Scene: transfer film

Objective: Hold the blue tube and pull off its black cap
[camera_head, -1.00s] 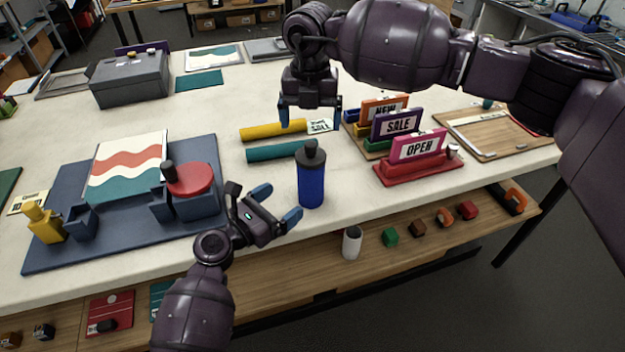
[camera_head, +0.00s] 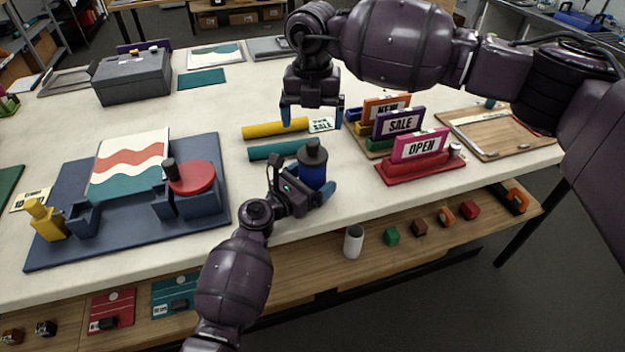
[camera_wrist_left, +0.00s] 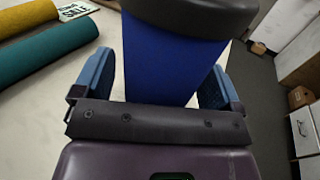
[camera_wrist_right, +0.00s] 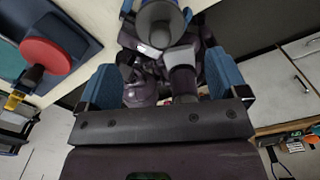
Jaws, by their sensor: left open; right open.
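The blue tube (camera_head: 313,175) stands upright near the table's front edge, with its black cap (camera_head: 313,152) on top. My left gripper (camera_head: 310,190) is open, low at the tube, with a finger on either side of it. In the left wrist view the blue tube (camera_wrist_left: 165,65) fills the space between the open fingers (camera_wrist_left: 160,85), and gaps show beside it. My right gripper (camera_head: 312,112) is open and empty, pointing down above and behind the tube. In the right wrist view the cap (camera_wrist_right: 160,22) shows at the top, beyond the open fingers (camera_wrist_right: 165,85).
A teal roll (camera_head: 280,149) and a yellow roll (camera_head: 275,128) lie behind the tube. A red sign stand (camera_head: 420,166) is to its right. A blue-grey printing board (camera_head: 120,230) lies to the left. A shelf (camera_head: 300,270) runs below the front edge.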

